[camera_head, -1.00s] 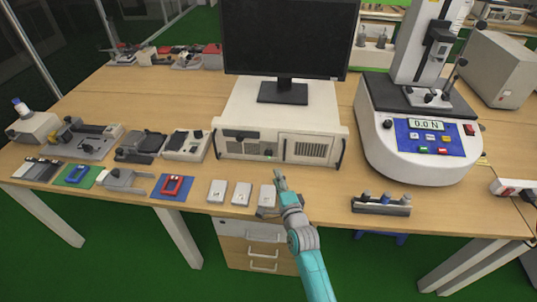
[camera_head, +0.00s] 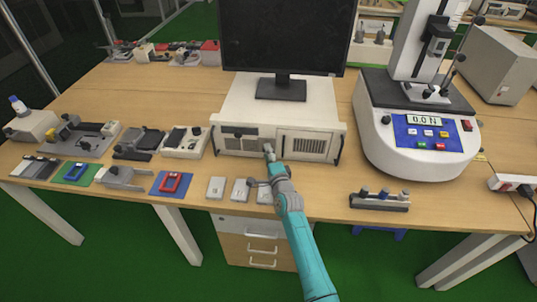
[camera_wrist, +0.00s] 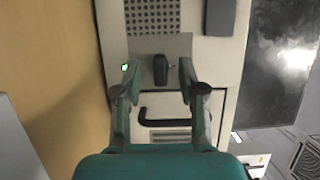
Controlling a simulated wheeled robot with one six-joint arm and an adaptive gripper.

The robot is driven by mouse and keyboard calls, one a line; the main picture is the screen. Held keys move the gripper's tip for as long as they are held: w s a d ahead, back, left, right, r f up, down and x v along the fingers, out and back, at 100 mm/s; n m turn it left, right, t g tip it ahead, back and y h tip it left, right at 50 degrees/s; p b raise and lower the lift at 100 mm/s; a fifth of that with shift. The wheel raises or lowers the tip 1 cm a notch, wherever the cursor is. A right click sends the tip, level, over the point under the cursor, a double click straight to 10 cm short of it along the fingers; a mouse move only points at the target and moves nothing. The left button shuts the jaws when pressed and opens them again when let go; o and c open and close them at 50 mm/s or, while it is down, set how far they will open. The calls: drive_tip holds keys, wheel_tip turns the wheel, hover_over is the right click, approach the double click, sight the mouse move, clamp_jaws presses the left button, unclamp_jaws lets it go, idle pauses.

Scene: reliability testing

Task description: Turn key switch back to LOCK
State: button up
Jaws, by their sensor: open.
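The key switch (camera_wrist: 160,68) shows in the wrist view as a small dark knob on a grey panel of the white computer case (camera_head: 313,115). A small green light (camera_wrist: 124,68) glows beside it. My gripper (camera_wrist: 160,76) is open, with one finger to each side of the key switch. I cannot tell whether either finger touches it. In the head view my gripper (camera_head: 268,150) is at the front of the case and hides the key switch. The switch's markings are too small to read.
A black handle (camera_wrist: 170,115) lies close to my fingers in the wrist view. A monitor (camera_head: 288,40) stands on the case. Small white boxes (camera_head: 216,187) sit below my arm on the table. A force tester (camera_head: 420,130) stands to the right.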

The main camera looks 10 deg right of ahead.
clamp_jaws()
drive_tip(key=shift+n+g, duration=0.3)
drive_tip(key=shift+n, duration=0.2)
drive_tip(key=n+g, duration=0.1)
drive_tip(key=n, duration=0.1)
drive_tip(key=shift+r+n+h, duration=0.15)
drive_tip(key=shift+n+h, duration=0.25)
drive_tip(key=n, duration=0.1)
drive_tip(key=n+g+h, duration=0.1)
drive_tip(key=n, duration=0.1)
drive_tip(key=shift+a+r+g, duration=0.1)
drive_tip(key=shift+r+g, duration=0.05)
drive_tip(key=shift+g, duration=0.15)
drive_tip(key=n+g+h, duration=0.1)
drive_tip(key=n+h, duration=0.1)
drive_tip(key=n, duration=0.1)
drive_tip(key=shift+w+a+n, duration=0.1)
drive_tip(key=shift+a+n, duration=0.05)
drive_tip(key=shift+n, duration=0.15)
drive_tip(key=n+g+h, duration=0.1)
drive_tip(key=n, duration=0.1)
drive_tip(key=shift+a+n+h, duration=0.1)
drive_tip(key=shift+n+h, duration=0.3)
